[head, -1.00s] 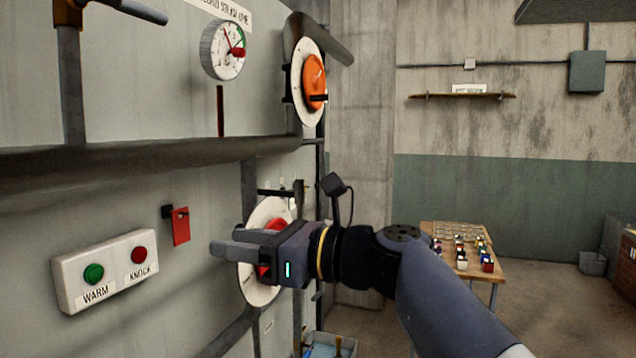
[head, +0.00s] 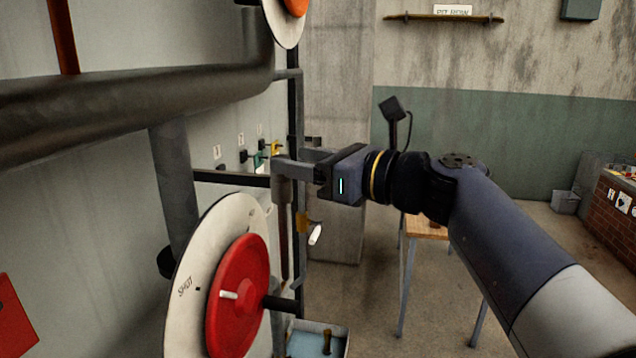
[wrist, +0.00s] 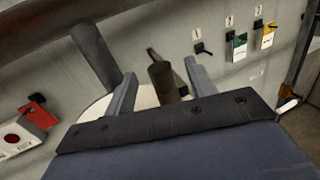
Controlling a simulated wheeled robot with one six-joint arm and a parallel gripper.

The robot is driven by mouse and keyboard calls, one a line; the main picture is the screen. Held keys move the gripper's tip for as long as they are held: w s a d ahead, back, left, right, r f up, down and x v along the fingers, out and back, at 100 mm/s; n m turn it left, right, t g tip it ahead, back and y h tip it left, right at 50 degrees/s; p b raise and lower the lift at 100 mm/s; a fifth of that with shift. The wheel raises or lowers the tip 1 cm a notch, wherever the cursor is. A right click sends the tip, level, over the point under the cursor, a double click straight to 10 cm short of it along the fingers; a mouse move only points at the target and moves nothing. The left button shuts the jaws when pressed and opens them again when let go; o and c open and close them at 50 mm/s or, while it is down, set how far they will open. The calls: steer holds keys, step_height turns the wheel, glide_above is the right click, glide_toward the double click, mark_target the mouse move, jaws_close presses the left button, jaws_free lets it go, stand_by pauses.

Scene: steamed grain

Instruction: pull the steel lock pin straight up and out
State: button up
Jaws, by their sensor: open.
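An upright grey-brown cylinder (head: 282,195), which looks like the lock pin, stands at the far end of a dark horizontal bar (head: 232,179), beyond the red wheel (head: 238,290) and its white disc (head: 190,290). My gripper (head: 288,165) is open and level, at the height of the cylinder's top. In the wrist view the cylinder (wrist: 164,84) shows between the two spread fingers of my gripper (wrist: 160,71), with a gap on each side. I cannot tell whether a finger touches it. The cylinder's top is partly hidden by a finger in the head view.
A thick pipe (head: 130,100) runs along the wall above. A blue-lined bin (head: 318,342) is low down, and a wooden table (head: 425,231) is behind my arm. Open floor lies to the right.

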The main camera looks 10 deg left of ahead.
steer(key=p+x, duration=0.1)
steer(key=x, duration=0.5)
